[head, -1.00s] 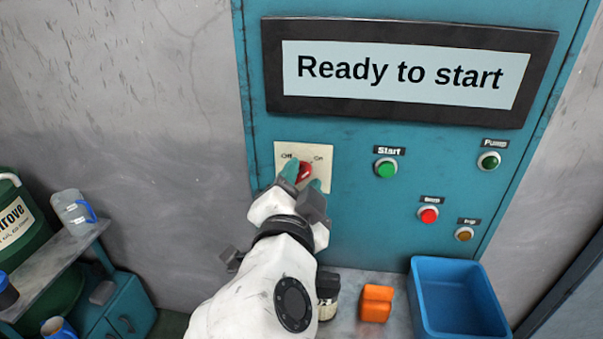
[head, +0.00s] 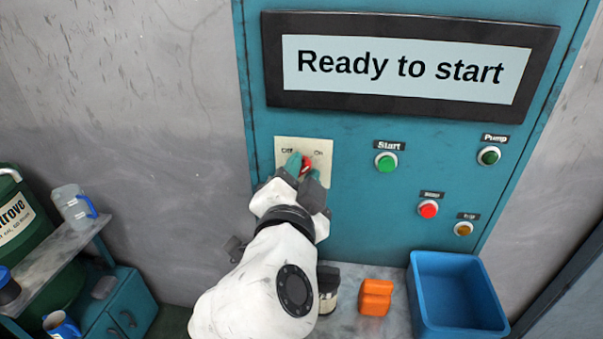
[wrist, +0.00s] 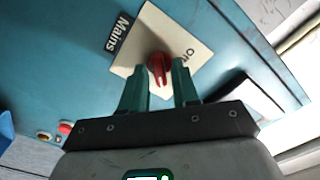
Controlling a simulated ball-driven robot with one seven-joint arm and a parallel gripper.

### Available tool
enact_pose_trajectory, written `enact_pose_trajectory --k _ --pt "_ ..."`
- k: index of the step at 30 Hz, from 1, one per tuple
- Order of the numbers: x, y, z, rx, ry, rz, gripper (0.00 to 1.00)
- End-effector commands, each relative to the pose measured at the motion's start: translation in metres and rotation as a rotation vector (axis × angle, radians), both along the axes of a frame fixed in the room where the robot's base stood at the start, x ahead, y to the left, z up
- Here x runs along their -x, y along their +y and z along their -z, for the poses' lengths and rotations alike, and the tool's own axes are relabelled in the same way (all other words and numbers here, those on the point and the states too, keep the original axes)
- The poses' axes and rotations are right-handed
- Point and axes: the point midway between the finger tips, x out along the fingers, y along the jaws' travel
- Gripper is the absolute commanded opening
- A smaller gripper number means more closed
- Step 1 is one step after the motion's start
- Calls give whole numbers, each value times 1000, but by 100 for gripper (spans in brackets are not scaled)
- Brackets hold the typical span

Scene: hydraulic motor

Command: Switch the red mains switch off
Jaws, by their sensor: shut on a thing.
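The red mains switch (head: 306,162) is a rotary knob on a cream plate (head: 320,148) marked Off at left and On at right. My gripper (head: 304,168) is at the knob, with its teal fingers on either side of it. In the wrist view, the red knob (wrist: 158,67) sits between the fingertips (wrist: 160,80), and my gripper is shut on it. A label reading Mains (wrist: 119,33) is beside the plate. The fingers hide part of the knob in the head view. The display (head: 400,68) reads "Ready to start".
The teal panel also carries a green Start button (head: 386,162), a green Pump button (head: 489,156), a red button (head: 428,209) and an amber one (head: 463,229). Below are a blue bin (head: 440,262) and an orange object (head: 375,298). A shelf (head: 45,262) stands at left.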

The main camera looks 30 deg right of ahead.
Motion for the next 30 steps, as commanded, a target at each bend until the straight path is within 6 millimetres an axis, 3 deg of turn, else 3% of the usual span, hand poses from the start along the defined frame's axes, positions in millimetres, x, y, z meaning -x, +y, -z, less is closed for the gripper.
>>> enact_pose_trajectory --k 11,30 --pt "0 0 0 148 108 2 0" --pt "-2 2 -2 635 463 2 0"
